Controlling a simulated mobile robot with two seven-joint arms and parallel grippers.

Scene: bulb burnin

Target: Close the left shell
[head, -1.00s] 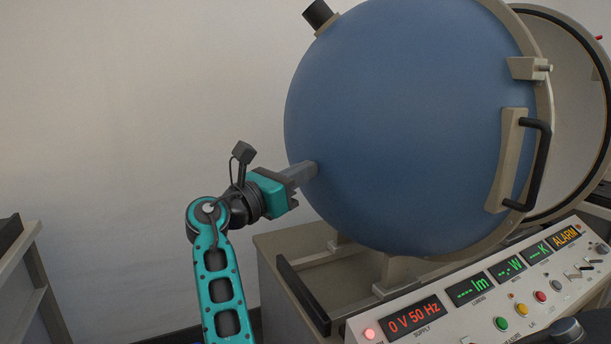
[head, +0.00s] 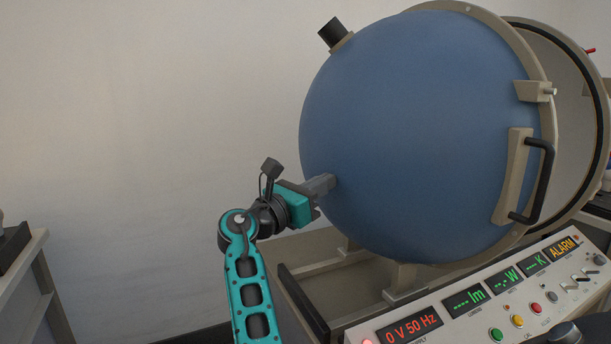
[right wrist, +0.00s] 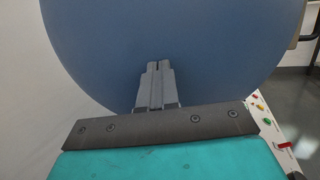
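The left shell (head: 420,140) is a big blue dome with a beige rim, standing on a beige stand. It has a black bar handle (head: 540,180) and a latch block (head: 534,91) at its rim. The pale inside of the other shell (head: 575,130) shows behind it at the right, so the two stand apart. My right gripper (head: 333,181) is at the lower left of the blue dome, its fingertips at or against the outer surface. In the right wrist view its grey fingers (right wrist: 158,72) lie together with nothing between them. My left gripper is not in view.
A console (head: 480,300) with lit displays, buttons and switches stands in front of the sphere. The stand has a dark rail (head: 303,300) at its left. A table edge (head: 35,245) is at the far left. The wall side left of the dome is clear.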

